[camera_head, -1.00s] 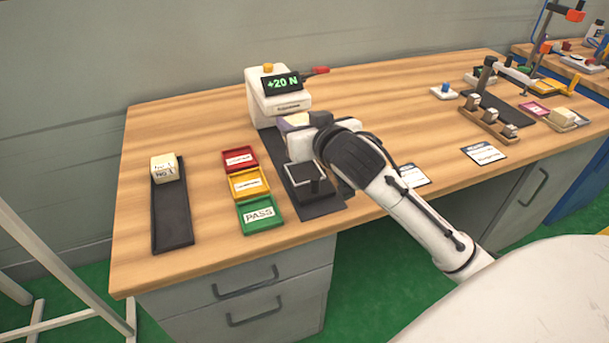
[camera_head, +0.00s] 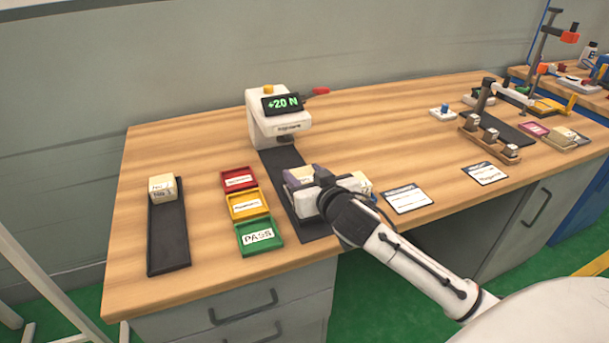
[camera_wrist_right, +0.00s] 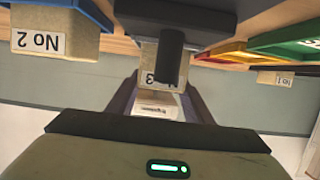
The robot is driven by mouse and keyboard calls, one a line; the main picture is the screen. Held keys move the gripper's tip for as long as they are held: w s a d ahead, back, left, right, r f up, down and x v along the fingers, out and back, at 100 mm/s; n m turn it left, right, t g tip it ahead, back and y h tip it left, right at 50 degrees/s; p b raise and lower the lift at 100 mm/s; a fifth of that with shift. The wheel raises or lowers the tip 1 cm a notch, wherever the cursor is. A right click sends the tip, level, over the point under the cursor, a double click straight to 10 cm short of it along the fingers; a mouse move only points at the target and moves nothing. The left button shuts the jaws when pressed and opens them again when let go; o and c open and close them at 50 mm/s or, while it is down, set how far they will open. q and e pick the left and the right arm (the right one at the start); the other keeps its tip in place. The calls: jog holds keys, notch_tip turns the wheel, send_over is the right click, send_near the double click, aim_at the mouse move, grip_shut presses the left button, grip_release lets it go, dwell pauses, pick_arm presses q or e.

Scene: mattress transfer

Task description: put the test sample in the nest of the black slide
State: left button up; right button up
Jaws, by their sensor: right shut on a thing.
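My right gripper (camera_head: 304,180) is shut on the test sample, a cream block marked No 3 (camera_wrist_right: 160,74), in the right wrist view. It holds the sample low over the black slide (camera_wrist_right: 190,14), behind the slide's dark upright post (camera_wrist_right: 170,52). The wrist picture is upside down. In the head view the gripper covers most of the slide and its nest, on the front part of the black track (camera_head: 285,160). I cannot tell whether the sample rests in the nest. My left gripper is out of view.
The white force tester (camera_head: 277,118) reading +20 N stands at the track's back end. Red (camera_head: 239,171), yellow and green trays lie left of the track. A block marked No 1 (camera_head: 162,186) sits on a black strip farther left. Block No 2 (camera_wrist_right: 52,30) stands right of the slide.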

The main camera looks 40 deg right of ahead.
jog(key=shift+f, duration=0.15)
jog(key=o, duration=1)
jog(key=shift+s+r, duration=0.15)
jog(key=shift+r, duration=0.05)
jog(key=v, duration=1.1)
jog(key=shift+s+a+r, duration=0.1)
jog(key=shift+s+a, duration=0.05)
jog(key=shift+s, duration=0.2)
